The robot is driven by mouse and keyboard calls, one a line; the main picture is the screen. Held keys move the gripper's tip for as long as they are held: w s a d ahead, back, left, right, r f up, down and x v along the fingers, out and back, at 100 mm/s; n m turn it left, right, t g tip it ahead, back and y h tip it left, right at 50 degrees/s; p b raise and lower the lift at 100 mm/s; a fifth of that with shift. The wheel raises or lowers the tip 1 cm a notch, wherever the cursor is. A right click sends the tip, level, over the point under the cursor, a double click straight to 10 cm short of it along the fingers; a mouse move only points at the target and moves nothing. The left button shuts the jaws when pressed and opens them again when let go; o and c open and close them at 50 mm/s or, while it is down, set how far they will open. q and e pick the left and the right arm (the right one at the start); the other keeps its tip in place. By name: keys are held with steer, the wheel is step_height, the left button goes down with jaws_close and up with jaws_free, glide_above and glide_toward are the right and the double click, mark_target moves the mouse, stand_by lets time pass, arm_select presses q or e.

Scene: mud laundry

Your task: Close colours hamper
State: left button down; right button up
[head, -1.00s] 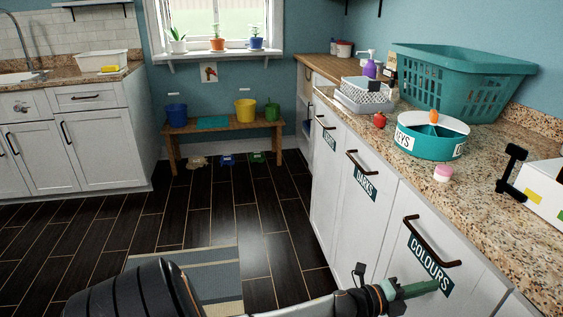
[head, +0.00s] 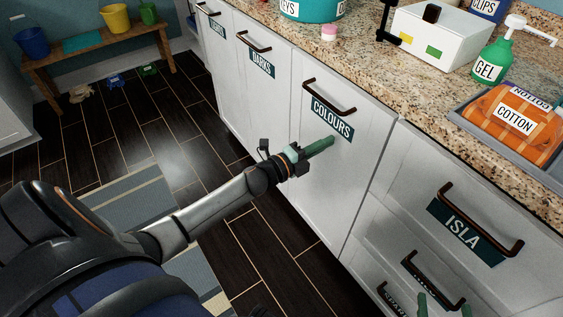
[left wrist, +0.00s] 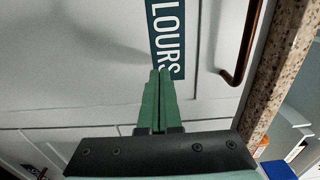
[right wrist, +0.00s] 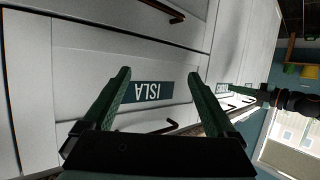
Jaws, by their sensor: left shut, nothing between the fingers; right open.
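The COLOURS hamper front (head: 335,185) is a white panel with a dark handle (head: 329,97) and a teal COLOURS label (head: 332,117). It looks flush with the fronts beside it. My left gripper (head: 332,141) is shut and empty, its green fingertips at the lower edge of the label. In the left wrist view the fingertips (left wrist: 160,72) point at the panel (left wrist: 95,60) beside the handle (left wrist: 242,50); I cannot tell whether they touch it. My right gripper (right wrist: 159,75) is open and empty, facing the ISLA drawer; its fingertips show low in the head view (head: 445,305).
The DARKS front (head: 258,90) stands left of COLOURS, and the ISLA drawer (head: 440,195) right. The granite counter (head: 400,75) above holds a white box (head: 435,40), a green GEL bottle (head: 492,62) and an orange COTTON pack (head: 515,118). The dark floor (head: 180,140) is open at left.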

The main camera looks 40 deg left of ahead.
arm_select(q)
steer(key=p+v, duration=0.1)
steer(key=v, duration=1)
arm_select(e)
steer(key=s+f+g, duration=0.3)
steer(key=s+f, duration=0.2)
steer(key=f, duration=0.2)
arm_select(q)
steer(key=s+d+f+n+g+y, duration=0.25)
steer(key=s+d+f+n, duration=0.3)
steer(key=s+n, duration=0.3)
steer(key=s+d+f+n+g+y, duration=0.1)
steer(key=s+d+f+n+g, duration=0.3)
steer(key=s+d+n, duration=0.45)
steer(key=s+a+r+n+g+p, duration=0.1)
steer(key=s+a+r+n+p, duration=0.1)
steer(key=r+p, duration=1.1)
steer(key=a+n+p, duration=0.1)
steer(key=p, duration=0.6)
arm_select(e)
step_height(320, 180, up, 14)
steer(key=s+d+m+h, duration=0.1)
steer(key=s+d, duration=0.1)
steer(key=shift+s+f+m+g, duration=0.25)
steer(key=shift+m+g, duration=0.05)
steer(key=shift+g, duration=0.1)
